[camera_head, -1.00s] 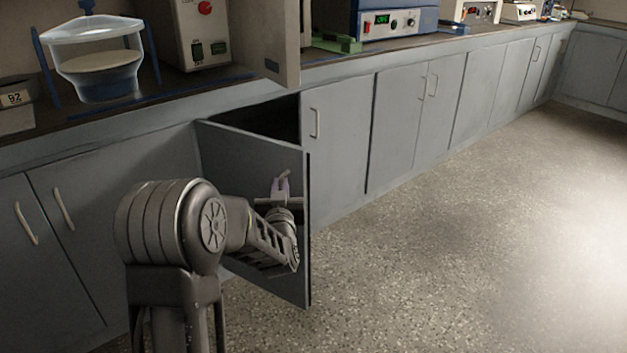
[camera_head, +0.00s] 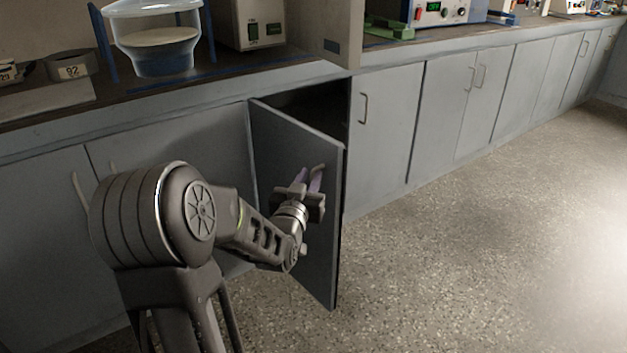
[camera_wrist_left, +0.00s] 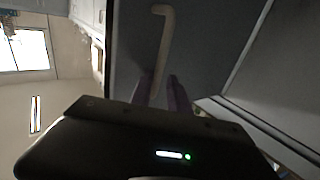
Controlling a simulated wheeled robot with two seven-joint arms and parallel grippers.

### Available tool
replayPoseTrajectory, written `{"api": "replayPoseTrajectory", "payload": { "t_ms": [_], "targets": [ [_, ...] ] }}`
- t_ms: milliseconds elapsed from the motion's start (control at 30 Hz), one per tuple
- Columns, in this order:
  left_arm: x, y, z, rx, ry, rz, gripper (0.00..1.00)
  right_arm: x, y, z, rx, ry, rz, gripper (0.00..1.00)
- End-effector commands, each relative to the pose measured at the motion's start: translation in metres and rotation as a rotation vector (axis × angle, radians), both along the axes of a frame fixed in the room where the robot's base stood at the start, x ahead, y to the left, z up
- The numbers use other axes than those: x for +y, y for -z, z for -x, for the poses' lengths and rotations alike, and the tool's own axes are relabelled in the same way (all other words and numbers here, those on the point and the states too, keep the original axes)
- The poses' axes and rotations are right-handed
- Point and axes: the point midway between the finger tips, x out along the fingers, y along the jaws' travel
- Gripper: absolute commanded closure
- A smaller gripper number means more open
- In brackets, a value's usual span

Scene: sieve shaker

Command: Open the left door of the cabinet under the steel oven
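The grey cabinet door (camera_head: 285,150) stands well open, hinged at its left edge, with a dark opening (camera_head: 320,105) behind it. It is below the bench under a pale box-shaped appliance (camera_head: 260,25). Its pale bar handle (camera_head: 319,168) also shows in the left wrist view (camera_wrist_left: 163,35). My left gripper (camera_head: 308,182) is at the handle on the door's outer face. In the left wrist view its two purple fingers (camera_wrist_left: 160,92) stand apart, with the handle's near end between them; I cannot tell whether they touch it. My right gripper is not in view.
Closed grey cabinets with handles run along the bench to the right (camera_head: 385,130) and left (camera_head: 50,200). A clear sieve vessel (camera_head: 155,45) stands on the counter (camera_head: 220,75). The speckled floor (camera_head: 450,250) to the right is clear.

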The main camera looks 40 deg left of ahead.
Motion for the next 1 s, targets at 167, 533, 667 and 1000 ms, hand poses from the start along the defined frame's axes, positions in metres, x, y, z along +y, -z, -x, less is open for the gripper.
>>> {"api": "replayPoseTrajectory", "payload": {
  "t_ms": [167,533,667,1000],
  "targets": [
    [0.000,0.000,0.000,-0.001,0.000,0.000,0.81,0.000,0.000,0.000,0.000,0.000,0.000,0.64],
    [-0.004,0.001,0.001,0.003,0.007,0.001,0.81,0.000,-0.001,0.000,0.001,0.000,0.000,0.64],
    [-0.010,0.000,0.011,0.004,0.007,0.002,0.81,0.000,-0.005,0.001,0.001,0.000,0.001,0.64],
    [-0.031,0.005,0.054,-0.005,0.000,0.002,0.81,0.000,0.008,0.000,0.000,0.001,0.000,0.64]
  ]
}}
